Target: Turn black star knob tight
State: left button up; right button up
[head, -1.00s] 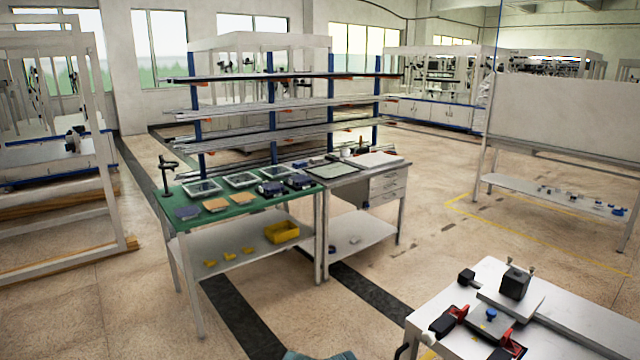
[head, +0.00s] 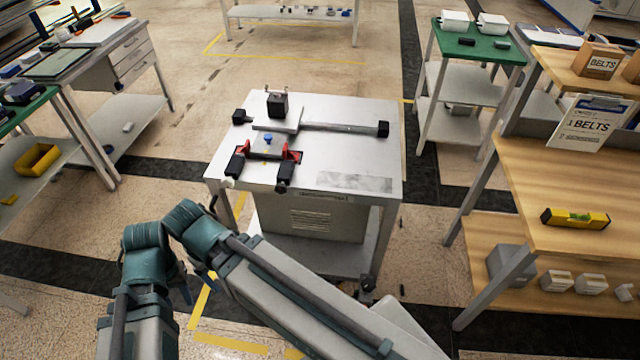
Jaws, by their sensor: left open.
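The workpiece stand is a grey-topped metal table (head: 355,155) in the middle of the view. On it is a small fixture plate with a blue knob (head: 267,139) between two red-and-black clamps (head: 287,165). A black block (head: 277,104) stands on a light plate behind it. Black end pieces sit at the rail's left (head: 241,117) and right (head: 383,128) ends. I cannot tell which black part is the star knob. My left gripper (head: 186,286) is open, low in front of the table, partly hidden by my arm and apart from the fixture. My right gripper does not show.
A wooden bench (head: 480,170) with a yellow level (head: 575,218) and a belts sign (head: 590,124) stands at right. A green-topped table (head: 470,52) is behind it. A desk (head: 100,60) and a yellow bin (head: 37,159) are at left. Floor is open behind the grey table.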

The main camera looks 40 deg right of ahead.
aim_at(281, 188)
jog(key=z, duration=1.1)
jog(key=u, duration=0.2)
jog(key=k+j+z, duration=0.15)
jog(key=j, duration=0.25)
jog(key=k+j+z, duration=0.2)
jog(key=j, duration=0.2)
jog(key=k+j+z, duration=0.15)
jog(key=j, duration=0.25)
jog(key=i+j, duration=0.05)
